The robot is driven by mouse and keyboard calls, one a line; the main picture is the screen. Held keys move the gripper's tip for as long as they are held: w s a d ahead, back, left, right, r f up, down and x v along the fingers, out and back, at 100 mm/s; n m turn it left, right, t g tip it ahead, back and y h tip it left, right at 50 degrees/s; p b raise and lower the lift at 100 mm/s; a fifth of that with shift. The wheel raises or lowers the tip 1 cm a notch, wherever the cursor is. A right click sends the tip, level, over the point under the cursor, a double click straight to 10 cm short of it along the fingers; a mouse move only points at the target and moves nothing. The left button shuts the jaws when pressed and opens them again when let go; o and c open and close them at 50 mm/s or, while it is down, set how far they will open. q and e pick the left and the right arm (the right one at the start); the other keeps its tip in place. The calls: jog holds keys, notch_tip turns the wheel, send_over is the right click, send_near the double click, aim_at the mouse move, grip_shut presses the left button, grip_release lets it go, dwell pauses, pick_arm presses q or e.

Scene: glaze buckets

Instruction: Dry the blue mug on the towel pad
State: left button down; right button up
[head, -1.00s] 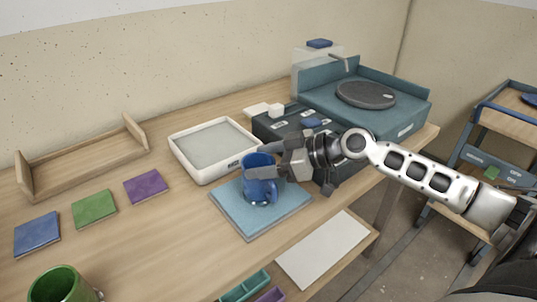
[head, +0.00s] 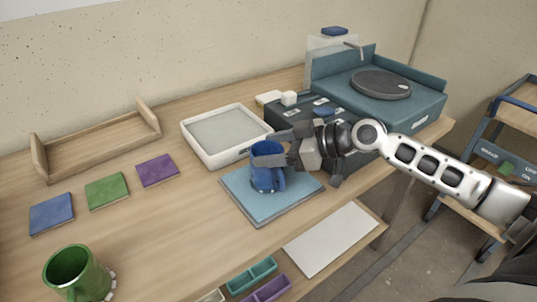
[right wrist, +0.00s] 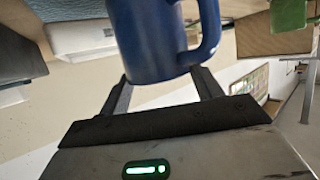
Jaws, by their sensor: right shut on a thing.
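The blue mug (head: 266,178) is upright over the light blue towel pad (head: 292,203), its base at or very near the pad's surface; I cannot tell if they touch. My right gripper (head: 268,152) reaches in from the right and is shut on the mug near its upper part. In the right wrist view the mug (right wrist: 152,40) is between the two fingers of the right gripper (right wrist: 163,86), with its handle to the right and its rim out of frame. My left gripper is not in view.
A white-rimmed tray (head: 206,158) lies behind the pad. A dark case (head: 345,122) and a teal wheel unit (head: 428,105) stand to the right. Blue (head: 51,213), green (head: 107,190) and purple (head: 157,170) tiles lie left. A green mug (head: 80,275) stands front left.

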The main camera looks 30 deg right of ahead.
jog(key=shift+d, duration=0.4)
jog(key=shift+b, duration=0.3)
jog(key=shift+w+d+f+b, duration=0.1)
jog(key=shift+d+f+b, duration=0.05)
jog(key=shift+d+b, duration=0.75)
jog(key=shift+d, duration=0.3)
jog(key=shift+a+r, duration=0.25)
jog(key=shift+a+f+p, duration=0.1)
jog(key=shift+a+p, duration=0.65)
jog(key=shift+a, duration=0.25)
jog(key=shift+a+p, duration=0.65)
jog(key=shift+a, duration=0.1)
jog(key=shift+s+a, duration=0.2)
jog(key=shift+a, duration=0.2)
jog(key=shift+a+p, duration=0.15)
jog(key=shift+p, duration=0.15)
